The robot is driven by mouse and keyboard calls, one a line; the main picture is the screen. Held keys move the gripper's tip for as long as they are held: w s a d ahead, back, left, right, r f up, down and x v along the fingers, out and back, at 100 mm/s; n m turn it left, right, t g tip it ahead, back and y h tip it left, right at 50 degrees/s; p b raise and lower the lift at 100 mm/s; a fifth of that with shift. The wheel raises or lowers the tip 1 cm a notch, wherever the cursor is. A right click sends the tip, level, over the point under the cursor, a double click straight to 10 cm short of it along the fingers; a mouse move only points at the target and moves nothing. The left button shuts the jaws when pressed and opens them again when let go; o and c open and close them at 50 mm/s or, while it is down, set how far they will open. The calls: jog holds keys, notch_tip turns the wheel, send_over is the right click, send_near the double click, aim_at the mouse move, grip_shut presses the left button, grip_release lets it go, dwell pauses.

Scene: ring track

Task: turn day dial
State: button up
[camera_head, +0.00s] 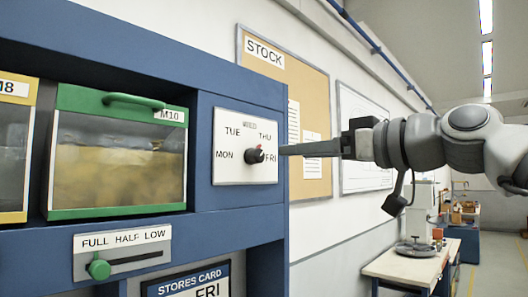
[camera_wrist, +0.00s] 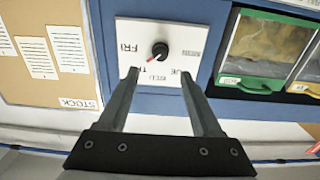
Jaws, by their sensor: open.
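The day dial is a white plate (camera_head: 246,146) on the blue cabinet face, with MON, TUE, THU and FRI legible around a black knob (camera_head: 257,155). The knob's red mark is at its top, pointing roughly toward THU. In the wrist view the plate (camera_wrist: 186,31) appears upside down, and the knob (camera_wrist: 160,50) shows its red line toward the lower left, near TH. My gripper (camera_head: 283,150) is just right of the knob in the head view. In the wrist view my gripper (camera_wrist: 160,73) is open, its fingers apart and empty, with the knob beyond the tips between them.
A green-framed M10 bin (camera_head: 118,150) and a yellow-framed M8 bin (camera_head: 14,145) are left of the dial. Below are a FULL HALF LOW slider (camera_head: 122,252) with a green knob and a stores card (camera_head: 186,284) reading FRI. A stock board (camera_head: 315,120) hangs behind the gripper.

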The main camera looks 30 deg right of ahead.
aim_at(260, 155)
jog(key=p+x, duration=0.1)
jog(key=x, duration=0.8)
jog(key=shift+w+a+f, duration=0.1)
jog(key=shift+w, duration=0.15)
grip_shut()
